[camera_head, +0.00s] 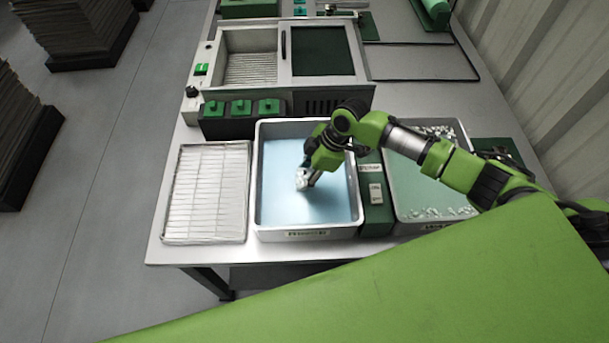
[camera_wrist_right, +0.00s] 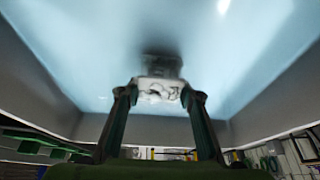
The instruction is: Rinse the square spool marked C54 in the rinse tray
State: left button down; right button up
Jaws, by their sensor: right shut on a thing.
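My right gripper (camera_head: 308,180) reaches in from the right over the tray of light blue liquid (camera_head: 259,190). It is shut on a small pale, squarish spool (camera_head: 301,177), which also shows between the fingertips in the wrist view (camera_wrist_right: 158,92). A dark shadow or reflection lies just past the spool in the wrist view. I cannot tell whether the spool touches the liquid. No C54 marking is readable. The front label of the blue tray is too small to read. My left gripper is not in view.
A green-tinted tray (camera_head: 402,226) with whitish foam at its edges stands to the right, past a dark green block (camera_head: 376,222). A white wire rack (camera_head: 207,193) lies to the left. Behind are green-topped blocks (camera_head: 240,107) and a grey machine (camera_head: 223,52) with a dark window.

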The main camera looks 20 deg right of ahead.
jog(key=shift+w, duration=0.15)
dwell(0.5)
jog(key=shift+w+d+r+b, duration=0.15)
jog(key=shift+w+b, duration=0.25)
jog(key=shift+w, duration=0.4)
jog(key=shift+s, duration=0.1)
jog(key=shift+s+r+p, duration=0.1)
jog(key=shift+s+p, duration=0.6)
jog(key=shift+p, duration=0.2)
jog(key=shift+s+a+p, duration=0.35)
jog(key=shift+s+p, duration=0.35)
jog(key=shift+s, duration=0.1)
jog(key=shift+s+a, duration=0.1)
jog(key=shift+s, duration=0.15)
notch_tip(320, 180, up, 12)
jog(key=p, duration=1.1)
jog(key=shift+f, duration=0.2)
